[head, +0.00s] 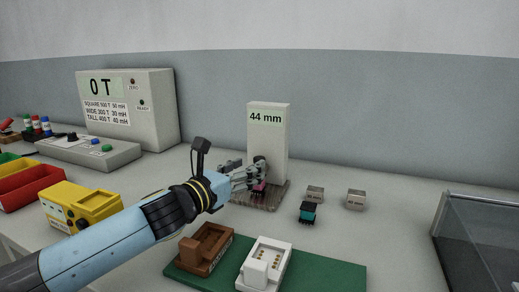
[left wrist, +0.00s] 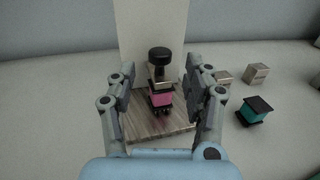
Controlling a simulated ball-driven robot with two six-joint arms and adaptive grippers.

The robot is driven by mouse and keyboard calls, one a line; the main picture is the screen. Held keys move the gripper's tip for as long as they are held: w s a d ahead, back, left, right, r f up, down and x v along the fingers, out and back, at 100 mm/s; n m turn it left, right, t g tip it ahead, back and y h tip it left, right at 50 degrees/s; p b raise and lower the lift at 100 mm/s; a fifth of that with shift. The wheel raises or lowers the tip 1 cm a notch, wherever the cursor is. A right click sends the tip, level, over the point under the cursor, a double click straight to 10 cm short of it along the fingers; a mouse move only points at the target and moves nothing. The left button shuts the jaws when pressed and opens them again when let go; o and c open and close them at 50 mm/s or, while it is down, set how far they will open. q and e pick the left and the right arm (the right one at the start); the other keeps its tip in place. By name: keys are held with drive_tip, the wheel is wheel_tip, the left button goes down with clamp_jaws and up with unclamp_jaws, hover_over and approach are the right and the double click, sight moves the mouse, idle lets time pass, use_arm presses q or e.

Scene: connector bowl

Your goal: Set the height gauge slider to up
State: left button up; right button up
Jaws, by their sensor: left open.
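The height gauge (head: 268,128) is a pale upright column reading "44 mm" on a flat base (head: 272,196). Its slider shows a round black knob (left wrist: 159,54), low on the column's front. A pink and black connector (left wrist: 161,99) with a pale top stands on the base (left wrist: 150,129) directly under the knob. Whether the knob touches it I cannot tell. My left gripper (head: 250,178) is in front of the gauge. In the left wrist view its open fingers (left wrist: 162,86) stand on either side of the knob and connector, apart from both. My right gripper is not in view.
A teal and black connector (head: 308,212) and two pale blocks (head: 315,193) (head: 356,199) lie right of the gauge. A green board (head: 330,274) with brown (head: 205,248) and white fixtures (head: 265,264) is in front. A clear-sided box (head: 480,235) stands far right.

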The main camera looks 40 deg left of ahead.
sight(259, 157)
use_arm(q)
drive_tip(key=w+p, duration=0.2)
drive_tip(key=w, duration=0.2)
drive_tip(key=shift+r, duration=0.2)
drive_tip(key=shift+w+d+f, duration=0.1)
drive_tip(key=shift+w+f, duration=0.1)
drive_tip(key=shift+w, duration=0.55)
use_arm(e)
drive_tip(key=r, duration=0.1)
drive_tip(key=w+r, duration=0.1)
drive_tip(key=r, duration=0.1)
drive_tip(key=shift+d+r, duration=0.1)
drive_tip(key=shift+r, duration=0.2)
use_arm(q)
drive_tip(key=shift+c, duration=0.4)
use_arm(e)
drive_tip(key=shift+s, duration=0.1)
use_arm(q)
clamp_jaws()
